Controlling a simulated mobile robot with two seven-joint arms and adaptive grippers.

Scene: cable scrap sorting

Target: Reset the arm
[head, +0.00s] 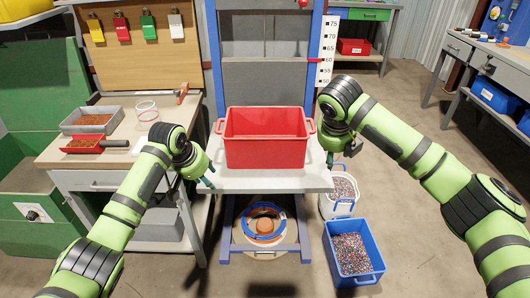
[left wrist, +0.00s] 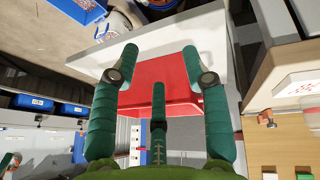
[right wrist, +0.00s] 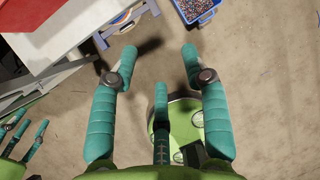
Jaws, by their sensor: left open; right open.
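My left gripper (head: 208,176) is at the left side of a red crate (head: 265,153), which stands upright on a grey platform. Its teal fingers (left wrist: 160,68) are spread and empty in the left wrist view, with the crate's red wall (left wrist: 160,88) beyond them. My right gripper (head: 330,158) is to the right of the crate, partly hidden behind its own arm. In the right wrist view its fingers (right wrist: 157,68) are spread and empty over bare floor. In the head view the crate's inside looks empty.
A blue bin (head: 376,279) of coloured granules and a white bucket (head: 328,206) stand on the floor at the right. A workbench (head: 120,155) at the left holds a grey tray (head: 68,128), a red scoop (head: 70,144) and a clear cup (head: 147,110). Open floor lies at the right.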

